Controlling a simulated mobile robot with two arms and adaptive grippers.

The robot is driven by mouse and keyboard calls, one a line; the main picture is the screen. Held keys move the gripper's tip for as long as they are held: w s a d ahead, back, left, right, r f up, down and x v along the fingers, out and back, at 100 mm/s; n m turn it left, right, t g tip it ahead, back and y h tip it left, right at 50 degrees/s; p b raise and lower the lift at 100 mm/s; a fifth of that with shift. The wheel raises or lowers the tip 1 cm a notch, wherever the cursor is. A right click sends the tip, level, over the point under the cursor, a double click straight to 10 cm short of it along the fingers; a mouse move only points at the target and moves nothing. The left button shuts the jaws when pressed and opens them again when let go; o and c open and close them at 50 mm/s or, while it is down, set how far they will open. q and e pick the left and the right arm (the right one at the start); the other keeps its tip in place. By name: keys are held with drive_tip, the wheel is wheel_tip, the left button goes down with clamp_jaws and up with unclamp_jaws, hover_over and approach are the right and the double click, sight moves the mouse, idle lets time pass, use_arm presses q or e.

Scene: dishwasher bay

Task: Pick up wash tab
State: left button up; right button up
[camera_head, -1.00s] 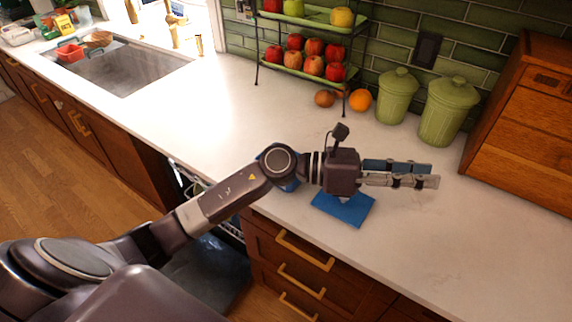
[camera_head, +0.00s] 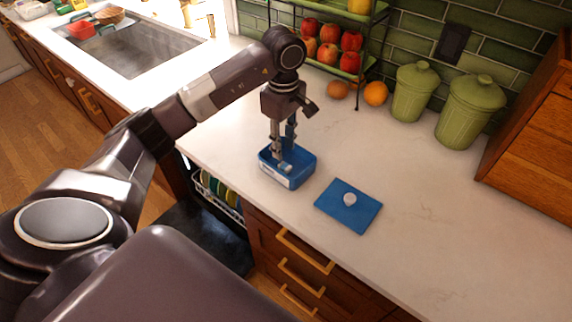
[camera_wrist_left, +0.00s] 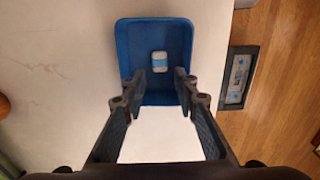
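The wash tab (camera_wrist_left: 159,61) is a small white and blue block lying alone on the floor of an open blue box (camera_wrist_left: 155,28). In the head view the box (camera_head: 303,173) stands on the counter near its front edge, with a pale label on its front. My left gripper (camera_head: 284,155) points down into the box. In the left wrist view its two fingers (camera_wrist_left: 161,84) are apart with nothing between them, and the tab lies just beyond the fingertips. The blue lid (camera_head: 358,214) with a white knob lies flat to the right of the box. My right gripper is not in view.
Green canisters (camera_head: 414,92) and a wooden cabinet (camera_head: 525,150) stand at the back right. A fruit rack (camera_head: 368,62) stands behind my gripper. An open dishwasher with plates (camera_head: 222,195) is below the counter edge. The counter right of the lid is clear.

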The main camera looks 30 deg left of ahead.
sight(285, 165)
use_arm(q)
drive_tip(key=shift+d+f+p, duration=0.1)
drive_tip(key=shift+f+p, duration=0.25)
drive_tip(key=shift+f, duration=0.45)
wheel_tip(285, 165, down, 4)
drive_tip(key=shift+d+f+p, duration=0.1)
drive_tip(key=shift+p, duration=1.1)
drive_tip(key=shift+f, duration=0.35)
drive_tip(key=shift+c, duration=0.5)
drive_tip(key=c, duration=0.5)
